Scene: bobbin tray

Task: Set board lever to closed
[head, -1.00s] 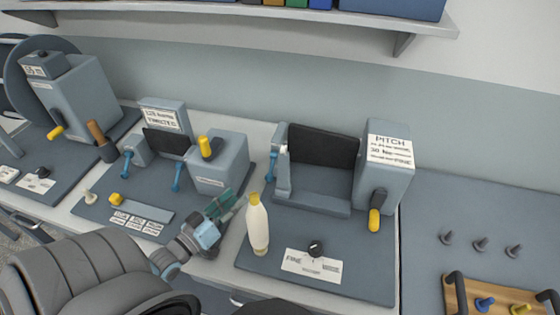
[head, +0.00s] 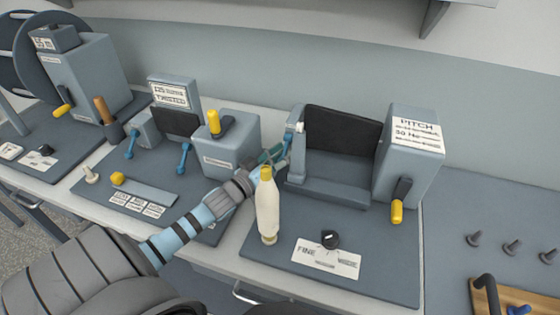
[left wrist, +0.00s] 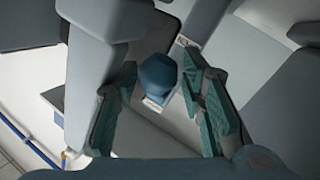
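The PITCH machine (head: 408,160) has a dark upright board (head: 341,143) and a small lever (head: 298,127) on its left post. The lever's blue round knob (left wrist: 158,74) shows end-on in the left wrist view. The lever's position label is too small to read. My right gripper is not in view.
A cream bottle with a yellow cap (head: 267,208) stands close beside my left wrist. A black dial (head: 329,239) and a yellow-handled crank (head: 398,205) are to the right. Another machine with blue levers (head: 183,158) stands left. Grey pegs (head: 511,247) stand far right.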

